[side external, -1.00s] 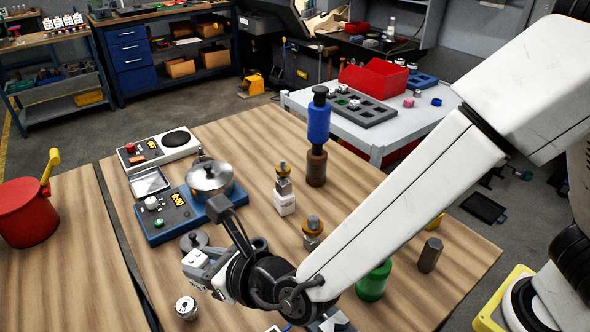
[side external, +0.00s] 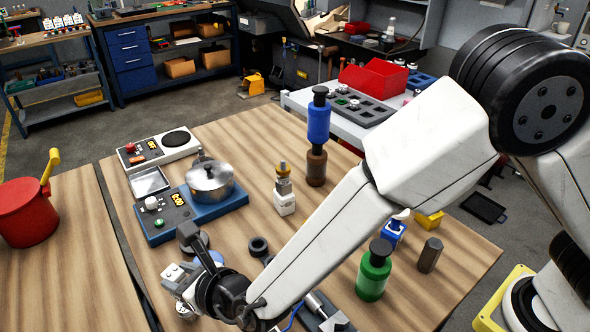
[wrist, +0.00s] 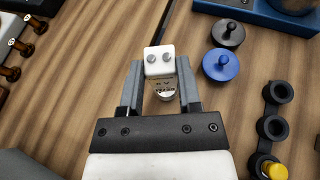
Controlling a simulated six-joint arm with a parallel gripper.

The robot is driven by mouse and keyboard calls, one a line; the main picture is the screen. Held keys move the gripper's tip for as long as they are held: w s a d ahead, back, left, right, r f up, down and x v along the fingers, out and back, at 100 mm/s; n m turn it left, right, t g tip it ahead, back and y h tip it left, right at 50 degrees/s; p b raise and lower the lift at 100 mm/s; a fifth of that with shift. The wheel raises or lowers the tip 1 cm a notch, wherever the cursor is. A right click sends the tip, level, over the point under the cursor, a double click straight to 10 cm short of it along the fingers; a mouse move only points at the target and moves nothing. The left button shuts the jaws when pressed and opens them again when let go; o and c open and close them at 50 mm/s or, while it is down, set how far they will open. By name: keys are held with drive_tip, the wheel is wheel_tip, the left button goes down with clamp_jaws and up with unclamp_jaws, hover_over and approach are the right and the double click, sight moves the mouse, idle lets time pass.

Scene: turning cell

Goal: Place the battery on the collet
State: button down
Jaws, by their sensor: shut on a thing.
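The battery (wrist: 160,62), a small white block with two round grey terminals, is between my gripper's fingers (wrist: 158,82) in the wrist view. My gripper is shut on it. In the side view, the battery (side external: 173,272) shows at the lower left, beside my wrist (side external: 200,280). A short silver cylinder that looks like the collet (wrist: 166,96) shows just under the battery in the wrist view. In the side view the collet (side external: 185,311) is mostly hidden under my gripper. I cannot tell whether the battery touches it.
A black knobbed weight (wrist: 228,33) and a blue one (wrist: 222,64) stand close to the right of my gripper. A black holder with rings (wrist: 272,127) is further right. Wood left of my gripper is mostly clear.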

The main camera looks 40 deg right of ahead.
drive_tip(key=shift+w+a+f, duration=0.15)
drive_tip(key=shift+w+f, duration=0.05)
drive_tip(key=shift+f, duration=1.55)
drive_tip(key=shift+f, duration=0.1)
drive_tip(key=shift+c, duration=1.5)
unclamp_jaws()
drive_tip(key=shift+f, duration=0.1)
drive_tip(key=v, duration=1.2)
